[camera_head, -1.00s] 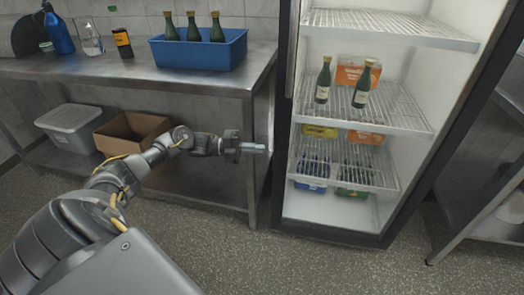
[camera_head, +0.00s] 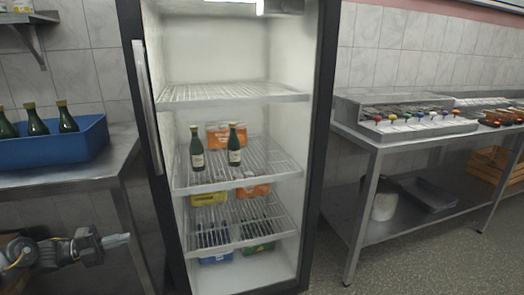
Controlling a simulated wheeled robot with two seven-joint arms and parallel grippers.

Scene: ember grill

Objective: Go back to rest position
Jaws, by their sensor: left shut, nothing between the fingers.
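My left gripper (camera_head: 115,240) is at the lower left, shut and empty, in front of the steel table and left of the open fridge (camera_head: 322,150). Two green bottles stand upright on a wire shelf (camera_head: 262,178) in the fridge: a left bottle (camera_head: 197,150) and a right bottle (camera_head: 234,146). Several more green bottles (camera_head: 38,124) stand in a blue bin (camera_head: 60,148) on the left table. My right gripper is not in view.
The left steel table (camera_head: 60,178) stands close beside the fridge. Crates of bottles (camera_head: 213,236) and boxes sit on the lower fridge shelves.

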